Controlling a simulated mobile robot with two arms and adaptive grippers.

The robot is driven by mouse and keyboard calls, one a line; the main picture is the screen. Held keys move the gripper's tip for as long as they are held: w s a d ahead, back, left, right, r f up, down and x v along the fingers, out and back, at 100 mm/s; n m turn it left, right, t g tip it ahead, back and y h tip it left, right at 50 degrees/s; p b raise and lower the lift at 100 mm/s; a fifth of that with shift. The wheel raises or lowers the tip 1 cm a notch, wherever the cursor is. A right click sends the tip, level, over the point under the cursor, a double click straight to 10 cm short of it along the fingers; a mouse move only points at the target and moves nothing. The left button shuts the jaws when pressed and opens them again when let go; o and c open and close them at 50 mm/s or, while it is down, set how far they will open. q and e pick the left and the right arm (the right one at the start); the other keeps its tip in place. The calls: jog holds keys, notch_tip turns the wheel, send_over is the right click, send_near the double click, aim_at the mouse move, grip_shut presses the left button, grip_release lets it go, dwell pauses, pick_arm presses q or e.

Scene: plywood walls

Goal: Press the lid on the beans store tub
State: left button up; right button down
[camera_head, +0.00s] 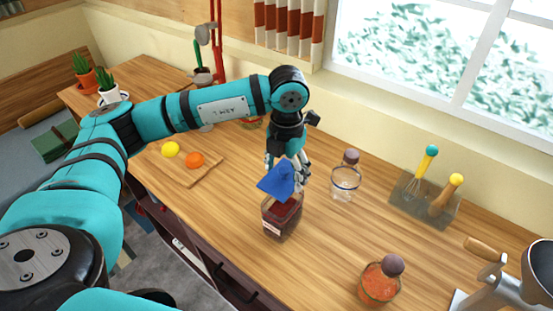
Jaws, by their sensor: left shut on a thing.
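The beans store tub (282,216) is a clear squarish container with dark red contents and a pale label, standing near the table's front edge. My left gripper (287,168) points down above it, shut on a blue lid (275,181). The lid is tilted and hangs over the tub's top, covering part of its opening from view. I cannot tell whether the lid touches the rim. My right gripper is not in view.
A clear glass jar (345,184) stands right of the tub. A jar with orange-red contents (379,283) stands at the front right. A utensil holder (424,198) is further right. A board (185,165) with a lemon and an orange lies left. Bare wood surrounds the tub.

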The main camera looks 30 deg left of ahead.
pick_arm(q)
jog(key=shift+s+d+r, duration=0.15)
jog(key=shift+d+r, duration=0.15)
jog(key=shift+r, duration=0.05)
jog(key=shift+s, duration=0.1)
jog(key=shift+s+a+f+b, duration=0.1)
jog(key=shift+a+f+b, duration=0.25)
jog(key=shift+f, duration=0.85)
jog(key=shift+f+b, duration=0.35)
notch_tip(320, 180, down, 3)
jog(key=shift+d+f+b, duration=0.1)
jog(key=shift+b, duration=1.05)
jog(key=shift+f, duration=0.15)
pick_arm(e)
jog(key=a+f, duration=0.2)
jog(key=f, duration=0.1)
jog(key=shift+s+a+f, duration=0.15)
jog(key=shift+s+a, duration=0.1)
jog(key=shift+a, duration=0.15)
